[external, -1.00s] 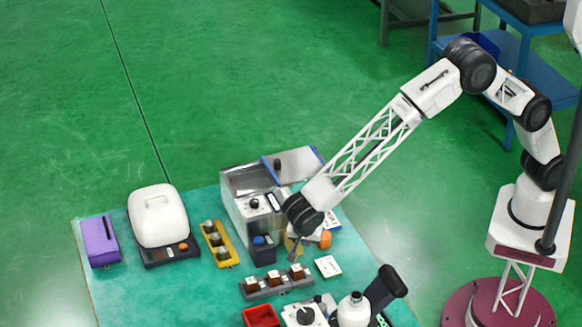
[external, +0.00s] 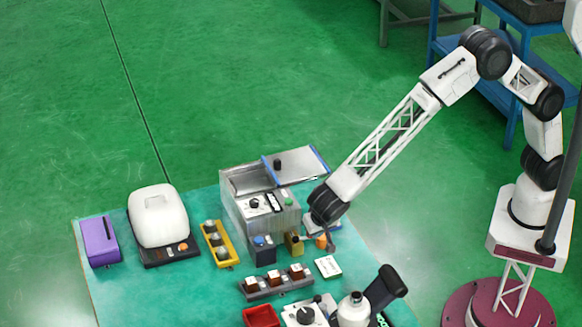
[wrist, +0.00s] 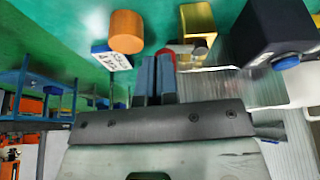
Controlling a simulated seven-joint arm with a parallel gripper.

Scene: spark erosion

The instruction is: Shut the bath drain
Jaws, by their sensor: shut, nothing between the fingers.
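The bath is a grey metal tank (external: 233,205) with a control panel on its front, and its blue-edged lid stands to the right at the back. In the wrist view its ribbed wall (wrist: 215,90) is at the right. A small grey fitting (wrist: 190,52), which looks like a drain valve, comes from that wall with a red part (wrist: 165,55) by it. My gripper (wrist: 155,65) is shut and empty, and its fingers partly cover the red part. I cannot tell if they touch. In the external view my gripper (external: 331,246) is right of the bath's front corner.
Close by are an orange cylinder (wrist: 126,32), a small lettered sign (wrist: 112,60), a brass-coloured block (wrist: 197,22) and a dark block with a blue knob (wrist: 270,30). A rack with several brown-topped pieces (external: 265,288) lies in front.

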